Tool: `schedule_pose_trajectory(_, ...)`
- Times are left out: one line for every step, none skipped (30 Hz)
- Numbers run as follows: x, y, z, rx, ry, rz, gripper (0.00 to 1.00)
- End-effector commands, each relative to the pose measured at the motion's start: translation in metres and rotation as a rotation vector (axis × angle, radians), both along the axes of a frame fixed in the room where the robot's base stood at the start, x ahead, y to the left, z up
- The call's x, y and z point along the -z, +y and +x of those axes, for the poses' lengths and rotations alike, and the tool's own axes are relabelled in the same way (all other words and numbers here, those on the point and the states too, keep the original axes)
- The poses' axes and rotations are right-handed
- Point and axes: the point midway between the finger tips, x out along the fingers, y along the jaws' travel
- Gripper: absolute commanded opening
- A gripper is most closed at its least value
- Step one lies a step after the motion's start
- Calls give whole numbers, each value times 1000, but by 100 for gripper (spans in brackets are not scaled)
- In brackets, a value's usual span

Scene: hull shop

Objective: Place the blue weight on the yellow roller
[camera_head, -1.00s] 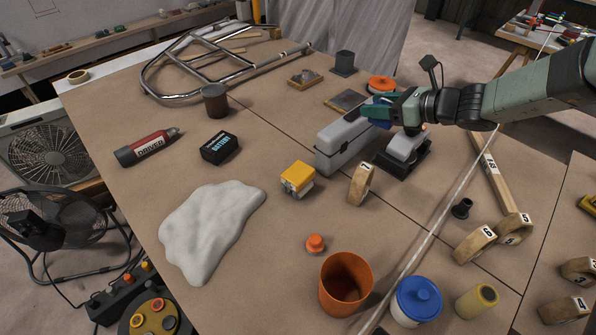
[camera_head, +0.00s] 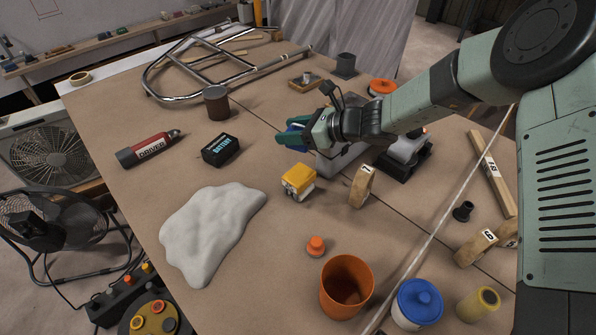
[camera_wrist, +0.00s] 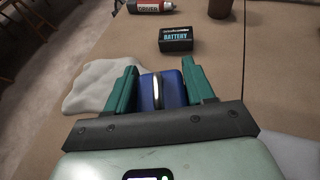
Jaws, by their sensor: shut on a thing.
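My gripper (camera_head: 290,136) is shut on the blue weight (camera_wrist: 150,92), with one green finger on each side of it in the wrist view. The weight has a pale band across it. In the head view only a bit of the weight (camera_head: 297,124) shows between the fingers, held over the table's middle, beyond the yellow block.
A blue-lidded jar (camera_head: 418,300) and orange cup (camera_head: 346,287) stand left of the roller. A battery box (camera_head: 220,149) and white cloth (camera_head: 210,232) lie left. A rope crosses the right.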

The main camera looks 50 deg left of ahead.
Motion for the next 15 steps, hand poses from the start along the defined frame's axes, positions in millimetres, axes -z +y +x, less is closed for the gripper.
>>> schedule_pose_trajectory(8,0,-1,0,3,1,0)
schedule_pose_trajectory(14,0,-1,0,5,0,0)
schedule_pose_trajectory(21,0,-1,1,4,-1,0)
schedule_pose_trajectory(27,0,-1,1,4,-1,0)
schedule_pose_trajectory(33,0,0,1,4,-1,0)
schedule_pose_trajectory(40,0,0,1,3,0,0)
schedule_pose_trajectory(45,0,0,1,3,0,0)
schedule_pose_trajectory(49,0,0,1,3,0,0)
schedule_pose_trajectory(54,0,0,1,2,0,0)
schedule_pose_trajectory(56,0,0,0,1,1,0)
schedule_pose_trajectory(58,0,0,1,1,2,0)
schedule_pose_trajectory(60,0,0,1,0,2,0)
schedule_pose_trajectory(62,0,0,1,0,2,0)
schedule_pose_trajectory(64,0,0,1,1,2,0)
schedule_pose_trajectory(67,0,0,1,2,1,0)
